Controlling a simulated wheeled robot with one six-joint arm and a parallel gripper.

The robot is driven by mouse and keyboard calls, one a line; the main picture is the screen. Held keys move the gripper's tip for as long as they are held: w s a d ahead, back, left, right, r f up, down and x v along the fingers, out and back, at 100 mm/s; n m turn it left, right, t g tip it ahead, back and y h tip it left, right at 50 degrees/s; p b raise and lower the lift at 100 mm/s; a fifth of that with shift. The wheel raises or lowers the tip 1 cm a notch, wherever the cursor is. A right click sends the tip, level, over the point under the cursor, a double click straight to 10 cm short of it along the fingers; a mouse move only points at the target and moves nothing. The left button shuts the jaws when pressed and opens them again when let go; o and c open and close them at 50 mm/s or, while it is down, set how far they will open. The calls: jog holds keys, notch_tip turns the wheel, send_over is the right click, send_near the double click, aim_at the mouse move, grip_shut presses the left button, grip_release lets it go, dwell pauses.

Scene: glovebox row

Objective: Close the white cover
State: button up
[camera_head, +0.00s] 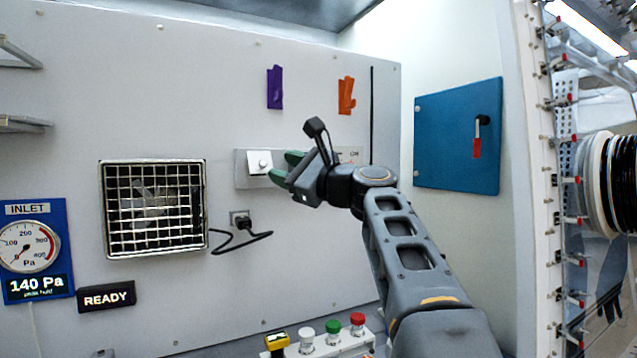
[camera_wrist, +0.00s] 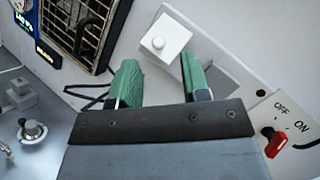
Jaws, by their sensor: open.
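The white cover (camera_head: 259,162) is a small square with a round knob, at the left end of a grey plate (camera_head: 241,170) on the wall. In the wrist view the cover (camera_wrist: 171,33) is ahead of the fingers, and the grey plate (camera_wrist: 240,78) runs from it to the lower right. My gripper (camera_head: 286,167) is open, with green fingers just right of the cover in the head view. In the wrist view my gripper (camera_wrist: 160,80) has empty space between its fingers, and the knob lies beyond them. Contact is not visible. My gripper hides the plate's right part.
A socket with a black cable (camera_head: 243,223) is below the plate. A caged fan (camera_head: 153,208) is to the left. A red OFF/ON switch (camera_wrist: 274,143) is right of the fingers. Several buttons (camera_head: 333,327) stand below. A blue door (camera_head: 458,135) is at right.

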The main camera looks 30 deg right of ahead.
jog(key=v, duration=0.9)
jog(key=shift+s+b, duration=0.2)
jog(key=shift+b, duration=0.25)
